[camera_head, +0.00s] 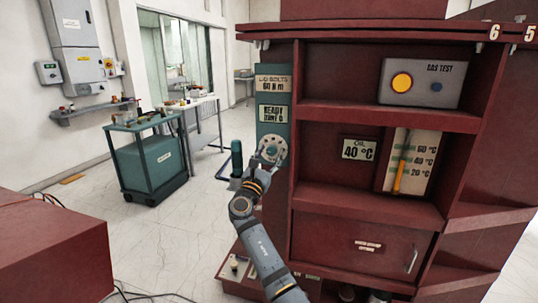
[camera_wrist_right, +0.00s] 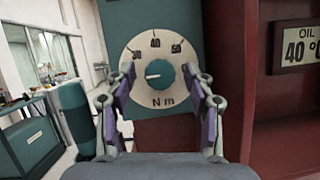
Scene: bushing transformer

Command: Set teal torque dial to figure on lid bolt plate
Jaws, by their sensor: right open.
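The teal torque dial (camera_wrist_right: 160,73) is a round knob on a pale scale disc with figures 40 and 50 readable and "N m" below. Its white pointer mark points left, below the lowest figure. The dial also shows in the head view (camera_head: 270,148), on a teal panel. The lid bolt plate (camera_head: 273,84) above it reads "LID BOLTS" and seems to say 60 N m. My right gripper (camera_wrist_right: 159,82) is open, its fingers on either side of the knob with gaps; the right finger covers part of the scale. It shows small in the head view (camera_head: 262,168). My left gripper is out of view.
A display plate (camera_head: 272,113) sits between lid plate and dial. The dark red cabinet (camera_head: 365,218) stands right of the panel, with an oil gauge plate (camera_head: 360,149) and gas test box (camera_head: 420,83). A dark green cylinder (camera_head: 237,158) stands just left of the panel.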

